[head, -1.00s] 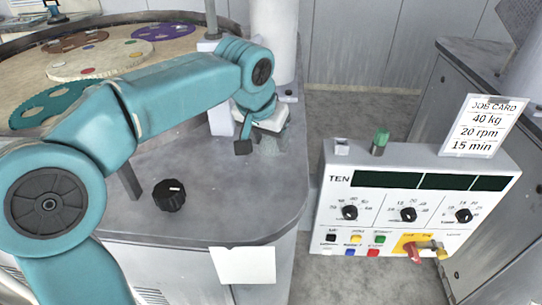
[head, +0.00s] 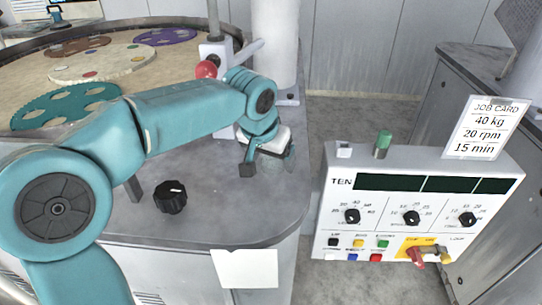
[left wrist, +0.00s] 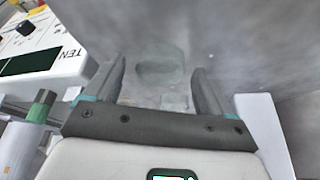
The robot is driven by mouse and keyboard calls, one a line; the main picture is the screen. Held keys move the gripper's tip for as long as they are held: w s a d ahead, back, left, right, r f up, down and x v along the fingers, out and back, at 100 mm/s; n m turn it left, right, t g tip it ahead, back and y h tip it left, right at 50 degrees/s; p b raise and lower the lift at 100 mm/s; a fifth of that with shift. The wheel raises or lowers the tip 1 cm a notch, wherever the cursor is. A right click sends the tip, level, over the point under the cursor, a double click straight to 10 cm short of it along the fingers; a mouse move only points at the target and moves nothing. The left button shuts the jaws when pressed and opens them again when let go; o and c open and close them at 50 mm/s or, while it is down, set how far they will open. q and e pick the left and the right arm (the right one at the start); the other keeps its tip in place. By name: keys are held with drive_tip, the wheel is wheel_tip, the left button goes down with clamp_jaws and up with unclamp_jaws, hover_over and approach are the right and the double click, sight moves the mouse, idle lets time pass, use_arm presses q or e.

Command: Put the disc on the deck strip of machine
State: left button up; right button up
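The deck strip of the machine (head: 215,205) is a grey metal surface in front of the round beige platen. My left gripper (head: 268,165) is low over its right end, near the white column, fingers pointing down. In the left wrist view the two fingers (left wrist: 160,85) are spread apart. A faint grey-green round shape (left wrist: 160,70), perhaps the disc, shows between the fingertips with gaps on both sides; I cannot tell whether it touches the deck. In the head view the gripper hides this spot. My right gripper is not in view.
A black knob (head: 171,197) stands on the deck. A red ball (head: 206,69) is beside the post behind my arm. The platen (head: 28,85) carries several coloured carriers. A control panel (head: 400,210) with a job card (head: 486,127) stands at right.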

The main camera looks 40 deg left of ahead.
use_arm(q)
drive_tip(key=shift+r, duration=0.1)
drive_tip(key=shift+r, duration=0.3)
drive_tip(key=p+v, duration=0.2)
drive_tip(key=v, duration=0.9)
drive_tip(key=shift+r, duration=0.3)
drive_tip(key=shift+s, duration=0.1)
